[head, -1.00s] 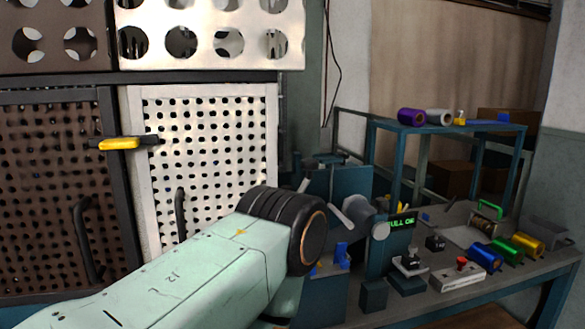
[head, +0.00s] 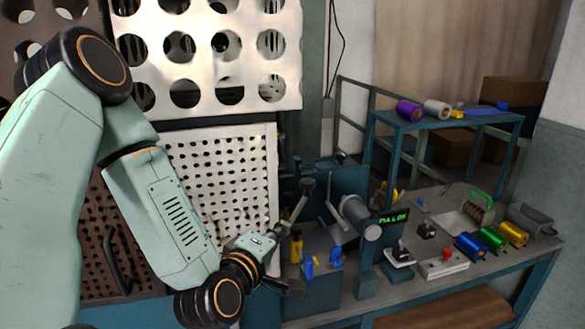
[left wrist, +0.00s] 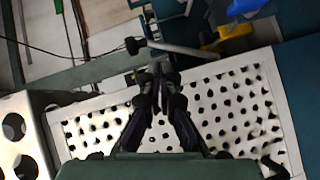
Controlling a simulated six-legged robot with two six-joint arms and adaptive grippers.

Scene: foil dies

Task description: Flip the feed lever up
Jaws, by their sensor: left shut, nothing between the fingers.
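A lever (head: 301,202) with a dark round knob stands up at the left of the press on the bench. In the left wrist view, a lever with a dark knob (left wrist: 133,45) lies just beyond my fingertips, its rod running right. A second pale rod (head: 334,214) leans by the grey cylinder. I cannot tell for sure which is the feed lever. My right gripper is not in view.
A perforated white panel (head: 225,190) stands behind my left arm. A yellow bottle (head: 297,247) and blue pieces (head: 336,258) are close by the press.

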